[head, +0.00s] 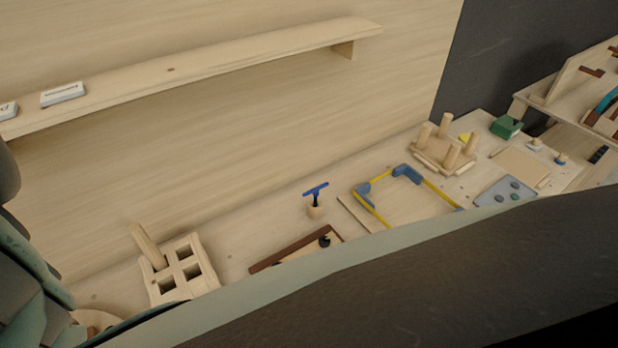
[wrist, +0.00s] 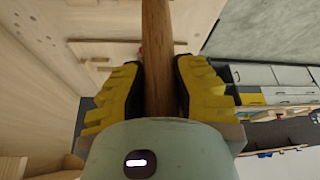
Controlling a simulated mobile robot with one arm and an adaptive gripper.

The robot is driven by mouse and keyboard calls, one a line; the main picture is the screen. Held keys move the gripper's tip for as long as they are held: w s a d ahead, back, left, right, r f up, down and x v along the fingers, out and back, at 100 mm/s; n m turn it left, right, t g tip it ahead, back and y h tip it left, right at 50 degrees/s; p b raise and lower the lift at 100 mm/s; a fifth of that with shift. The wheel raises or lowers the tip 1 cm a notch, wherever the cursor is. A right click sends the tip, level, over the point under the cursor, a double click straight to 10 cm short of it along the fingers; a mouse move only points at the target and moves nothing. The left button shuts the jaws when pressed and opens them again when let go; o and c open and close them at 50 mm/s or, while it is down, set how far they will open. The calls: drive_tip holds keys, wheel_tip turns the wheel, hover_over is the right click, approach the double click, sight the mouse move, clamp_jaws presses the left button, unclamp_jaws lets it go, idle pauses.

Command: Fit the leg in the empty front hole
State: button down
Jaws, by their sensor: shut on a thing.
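My gripper (wrist: 157,92), with yellow ridged fingers, is shut on a brown wooden leg (wrist: 157,35) in the wrist view. The leg runs up out of the picture between the fingers, so its far end is hidden. In the head view a pale wooden chair form (head: 432,163) stands upside down on the bench at the right, with several round pegs standing up from it. I cannot make out an empty hole in it. My gripper and the held leg do not show in the head view.
A wooden rack (head: 208,271) with square openings holds a leaning stick (head: 146,246). A blue T-handled tool (head: 316,191), a yellow-edged frame with blue corners (head: 408,172), a grey tray (head: 489,198) and a green block (head: 506,127) sit on the bench. A shelf (head: 200,75) runs above.

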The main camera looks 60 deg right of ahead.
drive_tip(key=shift+f+b, duration=0.3)
drive_tip(key=shift+f, duration=0.05)
idle(0.3)
drive_tip(key=c, duration=0.8)
unclamp_jaws()
drive_tip(key=shift+r, duration=0.1)
drive_tip(key=v, duration=1.1)
drive_tip(key=shift+d+r, duration=0.15)
drive_tip(key=shift+r, duration=0.25)
